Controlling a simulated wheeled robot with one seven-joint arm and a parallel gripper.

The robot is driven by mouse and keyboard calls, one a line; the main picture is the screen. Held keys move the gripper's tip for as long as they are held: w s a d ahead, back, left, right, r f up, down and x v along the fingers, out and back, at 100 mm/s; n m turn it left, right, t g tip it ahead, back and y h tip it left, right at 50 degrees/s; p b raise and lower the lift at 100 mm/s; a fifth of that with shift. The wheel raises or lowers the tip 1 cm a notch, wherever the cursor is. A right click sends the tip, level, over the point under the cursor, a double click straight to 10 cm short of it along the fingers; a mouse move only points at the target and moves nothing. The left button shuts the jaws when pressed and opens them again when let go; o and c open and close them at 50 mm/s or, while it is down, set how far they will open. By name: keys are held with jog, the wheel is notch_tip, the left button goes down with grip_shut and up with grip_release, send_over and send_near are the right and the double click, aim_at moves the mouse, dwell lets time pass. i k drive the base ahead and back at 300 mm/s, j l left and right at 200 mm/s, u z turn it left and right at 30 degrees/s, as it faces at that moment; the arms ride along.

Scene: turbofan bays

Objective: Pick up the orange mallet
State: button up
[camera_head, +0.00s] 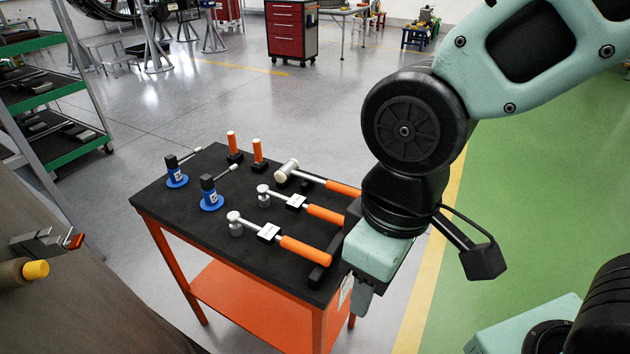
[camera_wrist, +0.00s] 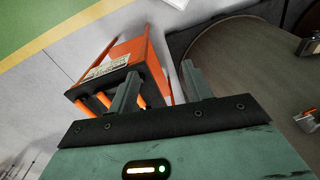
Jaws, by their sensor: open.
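The orange mallet (camera_head: 343,188) lies on the black top of an orange-framed table, its pale cylindrical head at the left and its orange handle pointing right. The handle's end is close to my arm in the picture. My gripper (camera_head: 362,294) hangs at the table's right edge, apart from the mallet and nearer the camera. In the wrist view my gripper (camera_wrist: 158,88) is open, with nothing between its fingers. Orange handle ends show there beyond the left finger; which one is the mallet's I cannot tell.
Two blue-based tools (camera_head: 211,196) (camera_head: 176,175) and two upright orange handles (camera_head: 257,151) (camera_head: 232,142) stand behind.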

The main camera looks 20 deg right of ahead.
aim_at(289, 169)
jog(key=u, duration=2.8)
jog(key=z, duration=2.8)
jog(key=i+l+u, duration=0.2)
jog(key=i+l, duration=0.15)
jog(key=l, duration=0.25)
jog(key=i+l+u, duration=0.1)
jog(key=l, duration=0.25)
jog(key=i, duration=0.05)
